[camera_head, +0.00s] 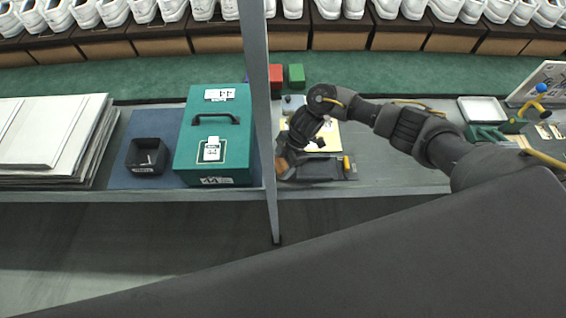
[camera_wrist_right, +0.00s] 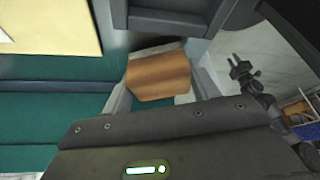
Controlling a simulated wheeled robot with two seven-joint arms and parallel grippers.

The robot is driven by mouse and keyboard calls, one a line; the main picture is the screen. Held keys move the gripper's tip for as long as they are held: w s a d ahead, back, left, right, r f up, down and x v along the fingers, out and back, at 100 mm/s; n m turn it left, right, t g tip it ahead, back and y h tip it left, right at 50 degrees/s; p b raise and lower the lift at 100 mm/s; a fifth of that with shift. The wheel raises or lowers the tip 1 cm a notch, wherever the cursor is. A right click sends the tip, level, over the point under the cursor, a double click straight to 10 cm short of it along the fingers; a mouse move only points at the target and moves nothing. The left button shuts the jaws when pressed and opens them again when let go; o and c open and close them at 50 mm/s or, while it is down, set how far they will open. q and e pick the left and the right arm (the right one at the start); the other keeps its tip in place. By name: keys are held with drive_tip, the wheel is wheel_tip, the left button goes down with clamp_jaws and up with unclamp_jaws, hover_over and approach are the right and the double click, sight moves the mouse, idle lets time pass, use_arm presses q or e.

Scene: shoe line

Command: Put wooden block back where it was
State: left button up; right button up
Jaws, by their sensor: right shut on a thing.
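The wooden block (camera_wrist_right: 158,75) is brown and sits between the fingers of my right gripper (camera_wrist_right: 160,92) in the right wrist view. In the head view the block (camera_head: 283,167) shows as a small brown patch at the end of my right arm, beside the grey upright post. My right gripper (camera_head: 290,160) is shut on it, over or near the left end of a dark grey tray (camera_head: 318,170). Whether the block touches the bench is hidden. A small dark claw shape (camera_wrist_right: 241,70) in the wrist view looks like my left gripper, too small to read. The head view does not show my left gripper.
A green case (camera_head: 235,135) and a black bin (camera_head: 147,156) stand left of the grey post (camera_head: 258,80). Red (camera_head: 276,77) and green (camera_head: 296,76) blocks stand behind my right gripper. A yellow sheet (camera_head: 327,137) lies by the tray. White shoes line the back.

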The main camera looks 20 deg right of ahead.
drive_tip(key=shift+f, duration=0.2)
drive_tip(key=shift+f, duration=0.2)
drive_tip(key=o, duration=0.9)
drive_tip(key=shift+r, duration=0.1)
drive_tip(key=shift+r, duration=0.25)
drive_tip(key=b+v, duration=0.1)
drive_tip(key=v, duration=1)
drive_tip(key=shift+d+r, duration=0.15)
drive_tip(key=shift+r, duration=0.2)
